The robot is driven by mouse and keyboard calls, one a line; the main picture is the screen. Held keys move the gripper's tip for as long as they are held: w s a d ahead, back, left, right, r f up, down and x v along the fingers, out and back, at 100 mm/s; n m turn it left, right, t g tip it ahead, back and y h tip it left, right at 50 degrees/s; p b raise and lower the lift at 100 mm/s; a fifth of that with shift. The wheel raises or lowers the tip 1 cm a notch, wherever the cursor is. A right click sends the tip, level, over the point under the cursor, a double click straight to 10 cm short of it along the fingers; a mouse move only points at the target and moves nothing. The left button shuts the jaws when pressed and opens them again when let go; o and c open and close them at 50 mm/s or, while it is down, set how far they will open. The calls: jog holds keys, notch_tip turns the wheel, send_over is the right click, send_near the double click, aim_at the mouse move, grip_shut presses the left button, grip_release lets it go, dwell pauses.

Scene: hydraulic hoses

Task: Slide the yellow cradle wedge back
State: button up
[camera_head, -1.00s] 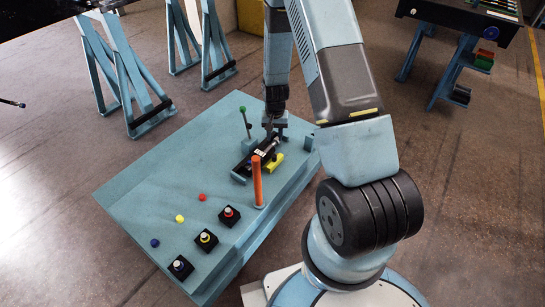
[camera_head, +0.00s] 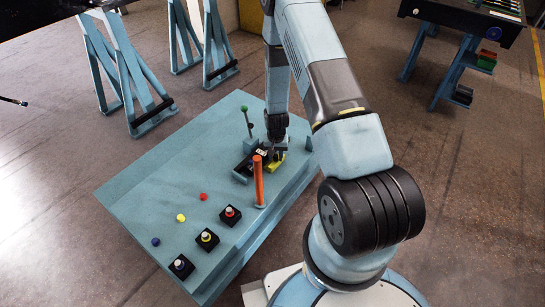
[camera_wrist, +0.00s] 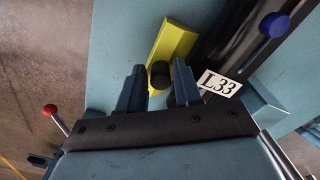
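The yellow cradle wedge (camera_head: 276,164) lies on the blue bench beside the black cradle part (camera_head: 243,166). In the wrist view the wedge (camera_wrist: 176,42) has a dark round knob (camera_wrist: 160,74) standing on it. My gripper (camera_head: 277,150) is low over the wedge. In the wrist view my gripper (camera_wrist: 159,78) is open, one finger on each side of the knob, with a gap visible at least on the left. I cannot tell whether the right finger touches it. A white label reading L33 (camera_wrist: 218,84) is beside the right finger, next to a black cylindrical part (camera_wrist: 235,35).
An orange post (camera_head: 258,182) stands close in front of the cradle. A green-knobbed lever (camera_head: 247,120) stands behind it. Several buttons, such as the red one (camera_head: 230,212), sit at the front left of the blue bench (camera_head: 165,170). The bench's left part is clear.

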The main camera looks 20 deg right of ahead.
jog(key=shift+f, duration=0.1)
grip_shut()
dwell(0.3)
